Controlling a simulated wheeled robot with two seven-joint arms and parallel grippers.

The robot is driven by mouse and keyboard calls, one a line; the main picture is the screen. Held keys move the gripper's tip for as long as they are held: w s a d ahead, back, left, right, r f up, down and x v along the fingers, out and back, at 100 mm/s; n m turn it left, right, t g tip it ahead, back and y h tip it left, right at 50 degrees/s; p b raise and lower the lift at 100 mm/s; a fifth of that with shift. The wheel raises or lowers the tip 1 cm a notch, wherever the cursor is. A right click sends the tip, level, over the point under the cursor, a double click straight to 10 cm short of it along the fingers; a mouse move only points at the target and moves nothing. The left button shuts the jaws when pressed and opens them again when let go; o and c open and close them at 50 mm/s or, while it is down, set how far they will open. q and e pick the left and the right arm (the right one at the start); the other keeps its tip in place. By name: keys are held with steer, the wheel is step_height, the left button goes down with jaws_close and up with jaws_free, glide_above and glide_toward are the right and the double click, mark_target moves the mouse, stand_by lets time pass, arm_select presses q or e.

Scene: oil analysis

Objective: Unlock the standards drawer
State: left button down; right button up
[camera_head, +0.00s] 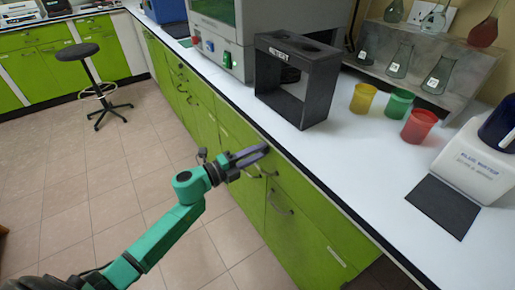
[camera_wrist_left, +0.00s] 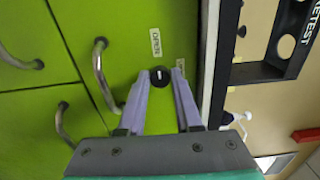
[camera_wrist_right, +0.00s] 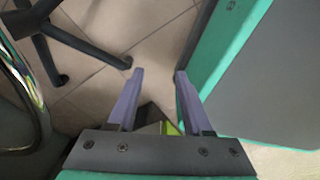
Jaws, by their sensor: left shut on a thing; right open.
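The standards drawer appears to be the green drawer front (camera_wrist_left: 120,25) that my left gripper is at, with a curved metal handle (camera_wrist_left: 100,72). A round black lock knob (camera_wrist_left: 160,76) with a small white mark sits on it, near the worktop edge. A white "OPEN" label (camera_wrist_left: 155,42) is just above the knob in the left wrist view. My left gripper (camera_wrist_left: 160,74) has a finger on each side of the knob and is shut on it; it also shows in the head view (camera_head: 262,151), where its fingers hide the knob. My right gripper (camera_wrist_right: 158,75) is open and empty over the floor.
The white worktop (camera_head: 340,135) juts out just above my left gripper. A black "RETEST" stand (camera_head: 297,80), coloured cups (camera_head: 400,103) and a flask rack (camera_head: 420,60) stand on it. A black stool (camera_head: 78,53) stands at the far left.

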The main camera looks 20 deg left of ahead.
stand_by(0.4)
arm_select(q)
steer(key=c, duration=0.6)
jaws_free()
steer(key=v, duration=1.4)
steer(key=shift+s+a, duration=0.2)
steer(key=shift+s, duration=0.05)
steer(key=shift+f+n, duration=0.1)
steer(key=shift+n, duration=0.2)
